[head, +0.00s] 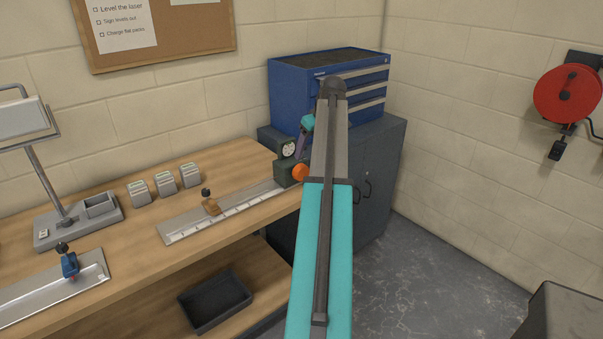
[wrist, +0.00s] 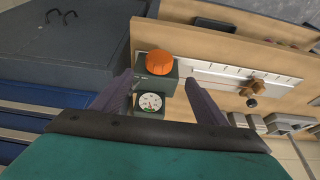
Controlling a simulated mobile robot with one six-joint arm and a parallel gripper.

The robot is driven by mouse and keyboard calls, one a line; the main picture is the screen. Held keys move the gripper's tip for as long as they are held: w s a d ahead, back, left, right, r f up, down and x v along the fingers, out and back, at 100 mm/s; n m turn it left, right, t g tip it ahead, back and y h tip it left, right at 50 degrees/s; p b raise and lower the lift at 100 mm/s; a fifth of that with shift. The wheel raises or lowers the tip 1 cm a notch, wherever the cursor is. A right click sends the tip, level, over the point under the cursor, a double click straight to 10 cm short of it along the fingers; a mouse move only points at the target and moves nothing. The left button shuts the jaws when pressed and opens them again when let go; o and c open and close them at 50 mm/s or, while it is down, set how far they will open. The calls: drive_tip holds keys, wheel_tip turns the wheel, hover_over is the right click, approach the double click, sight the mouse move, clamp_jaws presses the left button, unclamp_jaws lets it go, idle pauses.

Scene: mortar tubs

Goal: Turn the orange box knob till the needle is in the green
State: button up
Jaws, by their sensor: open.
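The orange knob (head: 299,173) sits on a dark green box (head: 285,172) at the right end of the bench. It also shows in the wrist view (wrist: 160,63). A round white gauge (head: 288,151) is on the dark green housing beside the knob; in the wrist view the gauge (wrist: 151,101) has a green patch near its lower edge. The needle is too small to read surely. My gripper (wrist: 160,78) is open and empty, its purple fingers apart on either side of the box and gauge in the picture. In the head view my arm partly hides the gripper.
A metal rule (head: 225,211) with a brown clamp (head: 211,203) lies left of the box. Several small grey blocks (head: 165,183) stand behind it. A blue drawer chest (head: 290,92) stands on a dark cabinet (head: 375,170) behind my arm. A lamp (head: 70,215) stands at left.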

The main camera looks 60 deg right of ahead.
sight(305, 167)
drive_tip(key=shift+p+x, duration=1.55)
drive_tip(key=shift+x, duration=5.05)
drive_tip(key=c, duration=1)
drive_tip(key=shift+d, duration=0.1)
drive_tip(key=shift+y, duration=0.3)
drive_tip(key=shift+d+f+t+y, duration=0.15)
drive_tip(key=shift+t+y, duration=0.15)
drive_tip(key=shift+y, duration=0.2)
drive_tip(key=shift+m+y, duration=0.3)
drive_tip(key=shift+y, duration=0.3)
drive_tip(key=shift+t, duration=0.3)
